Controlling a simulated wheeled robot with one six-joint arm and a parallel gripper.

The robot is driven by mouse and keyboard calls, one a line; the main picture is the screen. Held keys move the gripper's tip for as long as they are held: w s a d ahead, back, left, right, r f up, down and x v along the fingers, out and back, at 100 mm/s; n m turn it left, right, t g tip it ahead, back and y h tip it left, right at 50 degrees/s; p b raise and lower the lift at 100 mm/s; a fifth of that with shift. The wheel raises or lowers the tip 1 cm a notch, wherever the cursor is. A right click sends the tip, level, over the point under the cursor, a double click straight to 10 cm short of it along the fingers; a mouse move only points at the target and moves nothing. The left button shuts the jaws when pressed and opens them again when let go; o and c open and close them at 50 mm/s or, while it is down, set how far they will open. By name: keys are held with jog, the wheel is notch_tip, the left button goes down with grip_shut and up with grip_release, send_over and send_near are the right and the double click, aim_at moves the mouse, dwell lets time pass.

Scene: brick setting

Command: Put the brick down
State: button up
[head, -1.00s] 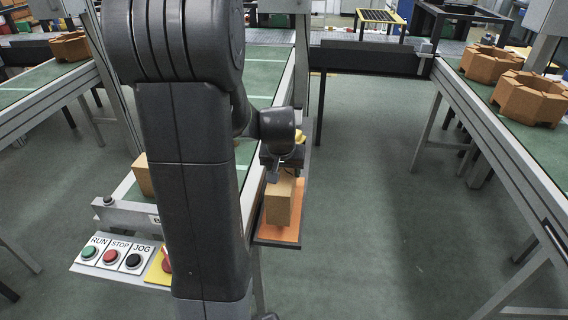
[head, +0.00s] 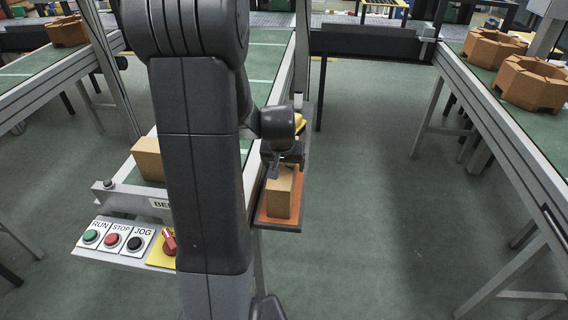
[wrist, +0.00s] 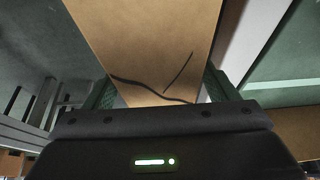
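The tan brick (head: 280,192) stands upright over an orange pad (head: 264,216) on a dark shelf at the right side of the near conveyor. I cannot tell whether its underside touches the pad. My gripper (head: 284,167) is at the brick's upper end, partly hidden by my arm. In the wrist view the brick (wrist: 145,45), with dark curved lines on its face, lies between the two green-padded fingers (wrist: 160,90). Both fingers appear to press on its sides.
Another tan block (head: 147,158) sits on the conveyor left of my arm. A panel with RUN, STOP and JOG buttons (head: 112,239) and a red switch (head: 169,242) is at the near end. Brown octagonal parts (head: 533,84) lie on the right conveyor. Floor between conveyors is clear.

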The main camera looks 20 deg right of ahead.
jog(key=shift+s+r, duration=0.1)
jog(key=shift+r, duration=0.4)
jog(key=v, duration=1.1)
jog(key=shift+s+a+r+p, duration=0.1)
jog(key=shift+a+p, duration=0.05)
jog(key=shift+p, duration=0.25)
jog(key=b+x, duration=0.1)
jog(key=x, duration=1.1)
jog(key=shift+f, duration=0.25)
jog(key=shift+r, duration=0.25)
